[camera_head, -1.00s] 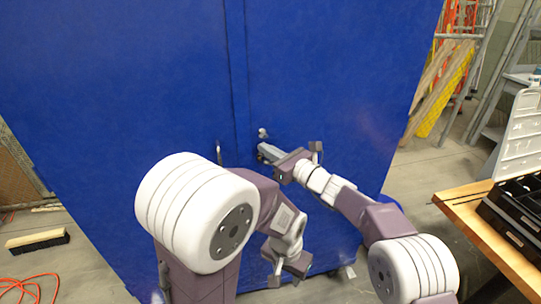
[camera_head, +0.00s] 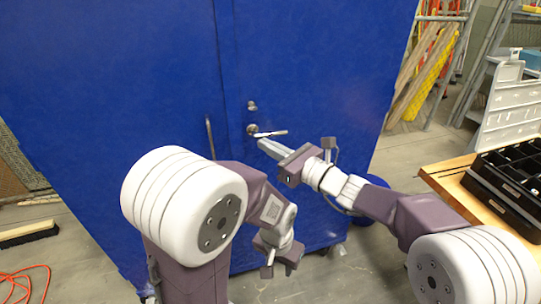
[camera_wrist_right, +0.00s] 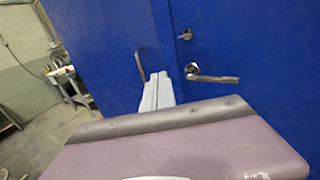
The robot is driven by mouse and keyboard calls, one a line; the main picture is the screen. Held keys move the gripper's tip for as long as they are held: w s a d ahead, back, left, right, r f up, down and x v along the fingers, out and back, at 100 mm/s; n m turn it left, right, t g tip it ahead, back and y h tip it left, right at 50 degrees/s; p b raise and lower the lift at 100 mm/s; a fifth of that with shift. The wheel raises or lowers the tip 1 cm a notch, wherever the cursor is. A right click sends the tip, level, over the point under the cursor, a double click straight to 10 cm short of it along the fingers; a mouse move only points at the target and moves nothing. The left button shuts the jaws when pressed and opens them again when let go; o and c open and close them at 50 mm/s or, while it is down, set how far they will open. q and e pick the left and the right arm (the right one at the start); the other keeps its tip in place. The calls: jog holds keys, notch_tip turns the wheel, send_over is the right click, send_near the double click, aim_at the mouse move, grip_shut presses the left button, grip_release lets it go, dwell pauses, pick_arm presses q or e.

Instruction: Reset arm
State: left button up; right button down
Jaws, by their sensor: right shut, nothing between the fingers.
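My right gripper (camera_head: 266,146) is shut and empty in front of the tall blue cabinet (camera_head: 330,70). In the head view its tips are just below the silver lever handle (camera_head: 268,132); I cannot tell whether they touch. In the right wrist view the shut grey fingers (camera_wrist_right: 157,92) lie left of the lever handle (camera_wrist_right: 215,78), apart from it in the picture. My left gripper (camera_head: 267,270) hangs low in front of the cabinet, pointing down. Its fingertips are small and I cannot tell their opening.
A round lock (camera_head: 252,106) sits above the lever, and a vertical bar handle (camera_head: 210,137) is on the left door. A wooden table (camera_head: 450,180) with black trays (camera_head: 508,178) stands at right. A brush (camera_head: 28,234) and orange cable (camera_head: 25,280) lie on the floor at left.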

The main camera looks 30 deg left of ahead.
jog(key=shift+s+d+f, duration=0.1)
jog(key=shift+s+d, duration=0.35)
jog(key=shift+d, duration=0.1)
